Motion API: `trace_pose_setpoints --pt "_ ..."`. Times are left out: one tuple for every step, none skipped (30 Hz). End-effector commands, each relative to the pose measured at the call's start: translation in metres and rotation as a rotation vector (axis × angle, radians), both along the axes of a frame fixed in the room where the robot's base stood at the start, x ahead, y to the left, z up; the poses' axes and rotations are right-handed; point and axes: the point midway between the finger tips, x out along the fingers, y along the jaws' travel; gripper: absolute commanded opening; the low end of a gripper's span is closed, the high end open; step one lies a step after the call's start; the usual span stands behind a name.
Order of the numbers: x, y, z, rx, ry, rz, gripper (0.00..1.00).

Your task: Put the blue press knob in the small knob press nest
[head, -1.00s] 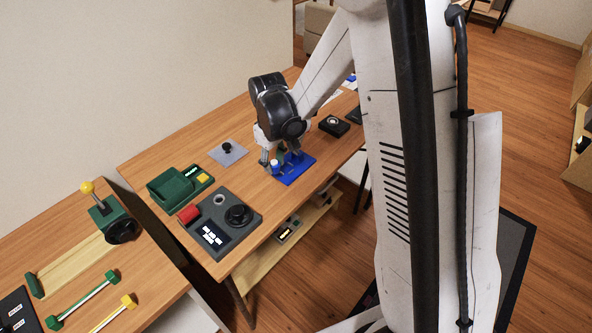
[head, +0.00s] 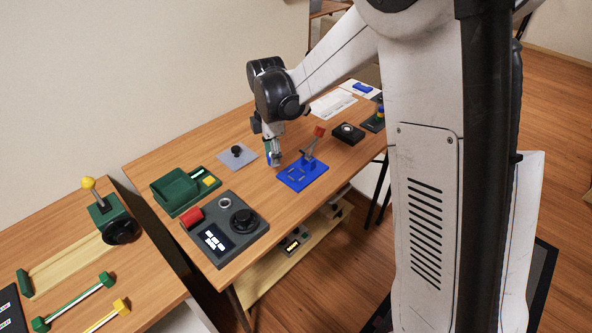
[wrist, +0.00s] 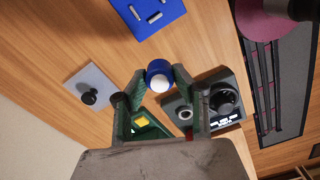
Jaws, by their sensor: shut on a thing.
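The blue press knob (wrist: 159,75), a short blue cylinder with a white end face, is held between the fingertips of my gripper (wrist: 158,80) in the wrist view. In the head view my gripper (head: 273,160) hangs above the wooden table, and the knob (head: 269,157) shows as a small blue patch at its tips. A blue base plate (head: 292,182) with slots and a red-handled lever (head: 318,132) stands just right of the gripper. A dark console (head: 240,245) has an open round ring (head: 225,203). I cannot tell for certain which of these is the nest.
The console also carries a red button (head: 191,217), a black dial (head: 243,221) and a lit display. A green tray (head: 174,189) lies beyond it. A grey plate with a black knob (head: 236,151) lies left of the gripper. Bare table separates these.

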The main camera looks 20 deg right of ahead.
Motion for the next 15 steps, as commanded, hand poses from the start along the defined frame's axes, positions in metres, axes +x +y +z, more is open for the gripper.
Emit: trace_pose_setpoints --pt "0.003 -0.012 -0.007 0.000 0.000 -0.004 0.00" --pt "0.004 -0.017 -0.010 0.000 0.000 -0.004 0.00" --pt "0.006 -0.025 -0.015 0.000 0.000 -0.005 0.00" --pt "0.007 -0.031 -0.019 0.000 0.000 -0.004 0.00" --pt "0.008 -0.036 -0.022 0.000 0.000 -0.005 0.00" --pt "0.010 -0.044 -0.027 0.000 0.000 -0.005 0.00" --pt "0.011 -0.049 -0.030 0.000 0.000 -0.004 0.00" --pt "0.012 -0.053 -0.033 0.000 0.000 -0.004 0.00" --pt "0.014 -0.059 -0.036 0.000 0.000 -0.005 0.00" --pt "0.014 -0.062 -0.038 0.000 0.000 -0.004 0.00" --pt "0.015 -0.065 -0.040 0.000 0.000 -0.003 0.00" --pt "0.016 -0.068 -0.042 0.000 0.000 -0.002 0.00" --pt "0.016 -0.070 -0.044 0.000 0.000 -0.002 0.00" --pt "0.017 -0.071 -0.044 0.000 0.000 -0.002 0.00" --pt "0.017 -0.073 -0.045 0.000 0.000 -0.002 0.00"
